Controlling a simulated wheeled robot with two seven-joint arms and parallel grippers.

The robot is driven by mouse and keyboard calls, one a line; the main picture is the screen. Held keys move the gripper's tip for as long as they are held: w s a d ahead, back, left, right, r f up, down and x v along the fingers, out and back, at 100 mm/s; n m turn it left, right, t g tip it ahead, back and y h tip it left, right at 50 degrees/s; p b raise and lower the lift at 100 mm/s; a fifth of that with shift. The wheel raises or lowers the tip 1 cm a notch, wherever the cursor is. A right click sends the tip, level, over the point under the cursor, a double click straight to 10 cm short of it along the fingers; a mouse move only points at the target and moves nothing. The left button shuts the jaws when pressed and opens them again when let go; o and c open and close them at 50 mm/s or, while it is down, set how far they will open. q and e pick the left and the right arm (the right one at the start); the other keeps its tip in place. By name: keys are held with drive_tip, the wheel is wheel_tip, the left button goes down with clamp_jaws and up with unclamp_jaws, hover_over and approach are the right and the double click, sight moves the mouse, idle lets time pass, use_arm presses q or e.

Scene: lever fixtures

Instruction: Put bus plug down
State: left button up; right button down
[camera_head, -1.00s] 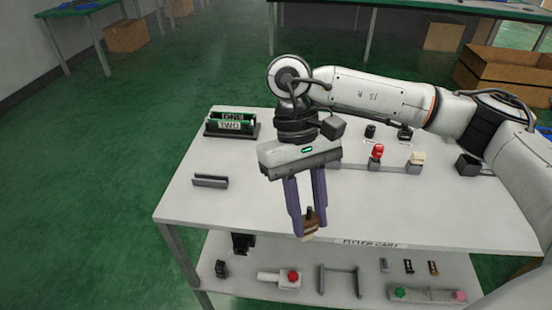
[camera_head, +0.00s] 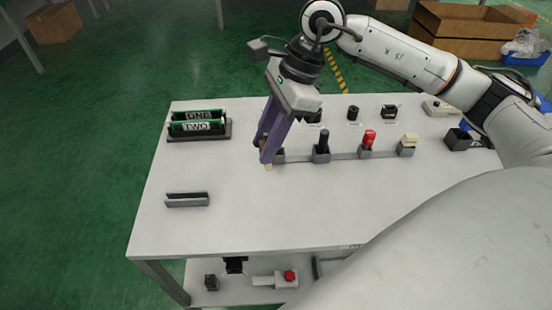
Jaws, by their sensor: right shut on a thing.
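My right gripper (camera_head: 266,158) points down over the white table, its purple fingers shut on the bus plug. Only the plug's tan lower tip (camera_head: 268,167) shows clearly below the fingers, with a little brown beside them. The tip is at or just above the table, beside the leftmost grey holder (camera_head: 279,156) of a rail; I cannot tell whether it touches. The fingers hide most of the plug and part of that holder. My left gripper is not in view.
Along the rail stand a black handle (camera_head: 323,142), a red plug (camera_head: 369,138) and a cream block (camera_head: 410,140). A green unit labelled ONE and TWO (camera_head: 197,122) sits at the left, with an empty grey channel (camera_head: 187,200) in front. The table's front middle is clear.

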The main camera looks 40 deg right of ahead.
drive_tip(key=w+d+r+m+t+h, duration=0.1)
drive_tip(key=w+d+r+m+h, duration=0.15)
drive_tip(key=m, duration=0.75)
drive_tip(key=w+d+r+m+t+h, duration=0.2)
drive_tip(key=w+d+m+h, duration=0.15)
drive_tip(key=m, duration=0.75)
drive_tip(key=shift+g, duration=0.3)
drive_tip(key=f, duration=0.6)
drive_tip(key=s+f, duration=0.1)
drive_tip(key=f, duration=0.3)
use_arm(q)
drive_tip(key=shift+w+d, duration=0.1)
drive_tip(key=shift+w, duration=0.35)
use_arm(e)
drive_tip(key=shift+h, duration=0.3)
use_arm(q)
drive_tip(key=shift+b, duration=0.3)
use_arm(e)
drive_tip(key=shift+f, duration=0.1)
drive_tip(key=shift+f, duration=0.15)
drive_tip(key=c, duration=1.4)
unclamp_jaws()
